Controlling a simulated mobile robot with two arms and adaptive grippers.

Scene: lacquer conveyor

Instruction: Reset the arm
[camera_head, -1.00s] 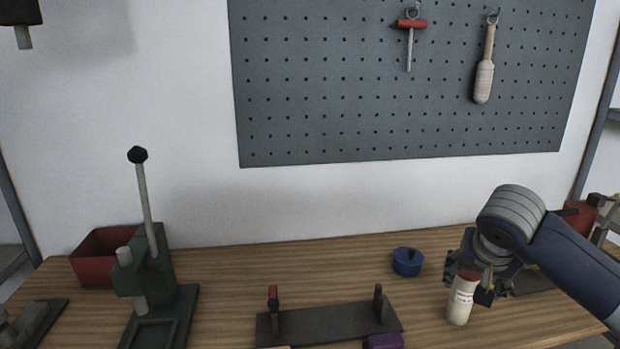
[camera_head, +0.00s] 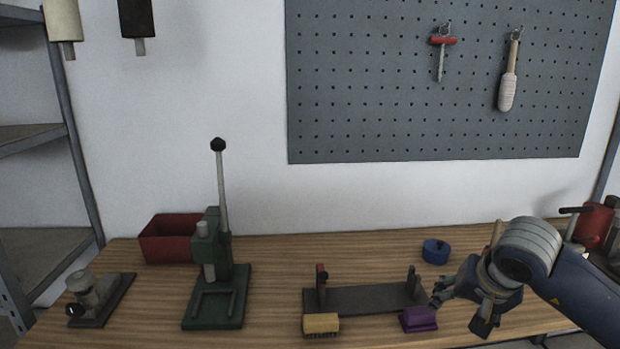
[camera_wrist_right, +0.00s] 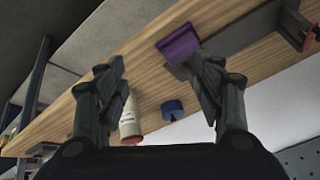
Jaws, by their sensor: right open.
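My right gripper (camera_head: 462,308) is open and empty above the right part of the bench, just right of the purple block (camera_head: 419,319). In the right wrist view the two spread fingers (camera_wrist_right: 155,75) have nothing pinched between them. A white bottle with a red cap (camera_wrist_right: 130,119) shows there beyond the left finger, apparently standing on the bench. I cannot make out the bottle clearly in the head view; my right gripper and arm cover that area. My left gripper is not in view.
A blue round container (camera_head: 435,251) stands behind the gripper. A dark stand (camera_head: 365,299) and a yellow brush (camera_head: 321,325) lie left of the purple block. A green lever press (camera_head: 213,290) and red bin (camera_head: 168,240) are further left. Bench surface between press and stand is clear.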

